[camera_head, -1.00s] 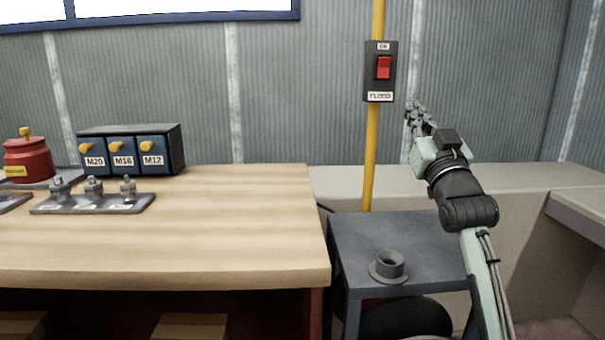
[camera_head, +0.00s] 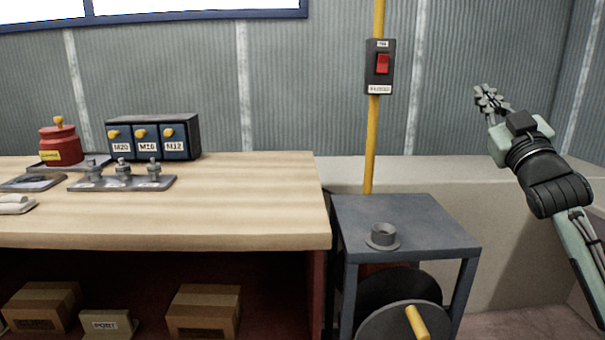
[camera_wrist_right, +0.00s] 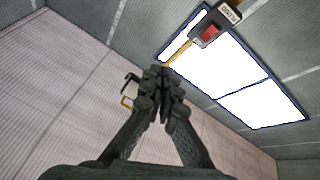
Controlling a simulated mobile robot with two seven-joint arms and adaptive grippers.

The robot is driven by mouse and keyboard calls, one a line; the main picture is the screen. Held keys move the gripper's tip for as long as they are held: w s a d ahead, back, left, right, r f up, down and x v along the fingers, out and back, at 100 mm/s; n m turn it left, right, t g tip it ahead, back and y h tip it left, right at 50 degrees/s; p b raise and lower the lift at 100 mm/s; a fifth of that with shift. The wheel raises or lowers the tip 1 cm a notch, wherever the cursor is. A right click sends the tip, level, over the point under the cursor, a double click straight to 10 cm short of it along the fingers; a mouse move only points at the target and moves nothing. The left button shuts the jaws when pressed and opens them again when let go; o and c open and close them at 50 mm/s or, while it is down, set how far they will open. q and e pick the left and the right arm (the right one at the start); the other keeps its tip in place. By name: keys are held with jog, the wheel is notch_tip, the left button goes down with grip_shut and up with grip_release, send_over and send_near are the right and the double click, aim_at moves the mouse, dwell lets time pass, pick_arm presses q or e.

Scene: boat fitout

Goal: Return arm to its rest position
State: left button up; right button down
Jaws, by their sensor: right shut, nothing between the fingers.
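My right gripper (camera_head: 488,103) is raised at the right of the head view, in front of the corrugated wall. It is shut and empty, pointing up and to the left. In the right wrist view its dark fingers (camera_wrist_right: 163,90) meet at the tips with nothing between them. It is well apart from the red switch (camera_head: 383,64) on the black box, which stands to its left. My left gripper is not in the head view.
A wooden bench (camera_head: 250,215) fills the left, with a drawer box (camera_head: 152,137), a red canister (camera_head: 60,146) and a fitting rack (camera_head: 122,182). A grey stand (camera_head: 430,225) carries a flanged cup (camera_head: 382,236). A yellow pipe (camera_head: 372,140) rises behind it. Boxes (camera_head: 203,312) lie below.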

jog(key=s+d+r+n, duration=0.35)
jog(key=d+r, duration=0.25)
jog(key=d, duration=0.2)
jog(key=s+d+f+g+h, duration=0.2)
jog(key=f+g, duration=0.1)
jog(key=f, duration=1)
jog(key=s+d+f+m+g+h, duration=0.15)
jog(key=f+g, duration=0.25)
jog(key=f, duration=0.8)
jog(key=s+d+f+g+h, duration=0.1)
jog(key=d+f+g+h, duration=0.15)
jog(key=f, duration=1.05)
jog(key=s+d+f+g+h, duration=0.1)
jog(key=s+d+f+g, duration=0.2)
jog(key=s+f+g, duration=1.3)
jog(key=s+a+f+m+t+y, duration=0.2)
jog(key=s+a+f, duration=0.4)
jog(key=a+f, duration=0.3)
jog(key=s+a+f+m+t+y, duration=0.3)
jog(key=s+a+f, duration=0.4)
jog(key=a, duration=0.8)
jog(key=shift+f+y, duration=0.3)
jog(key=shift+f, duration=0.85)
